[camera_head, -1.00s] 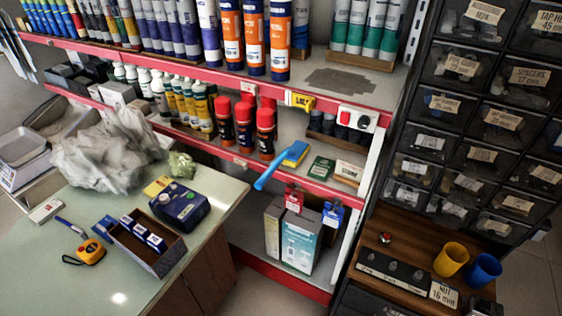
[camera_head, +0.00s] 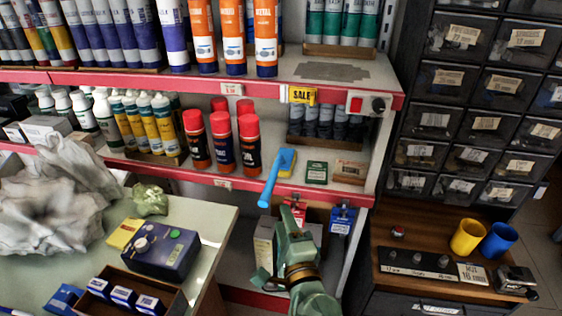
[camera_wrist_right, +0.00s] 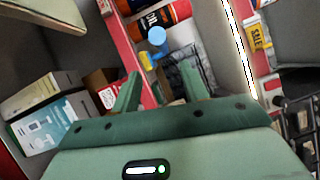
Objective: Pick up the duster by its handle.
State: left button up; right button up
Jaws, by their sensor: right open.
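The duster has a blue handle (camera_head: 269,184) and a yellow and blue head (camera_head: 286,161). It lies on the middle shelf, with its handle sticking out past the red front edge. My right gripper (camera_head: 290,216) is below and just right of the handle end in the head view, apart from it. In the right wrist view, my right gripper (camera_wrist_right: 162,80) is open with nothing between its fingers. The round blue end of the handle (camera_wrist_right: 157,37) shows beyond the fingertips, roughly in line with the gap. My left gripper is not in view.
Red-capped cans (camera_head: 249,146) stand left of the duster. A green box (camera_head: 316,172) lies to its right. The shelf's red edge (camera_head: 225,184) runs below. Red and blue hanging packs (camera_head: 342,220) are close to my right gripper. A counter (camera_head: 216,225) stands at left.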

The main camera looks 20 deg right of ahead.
aim_at(272, 187)
jog(key=w, duration=0.3)
jog(key=w+r, duration=0.1)
jog(key=w, duration=0.2)
jog(key=w+d, duration=0.1)
jog(key=w, duration=0.3)
jog(key=shift+r+b, duration=0.15)
jog(key=shift+b, duration=0.15)
grip_shut()
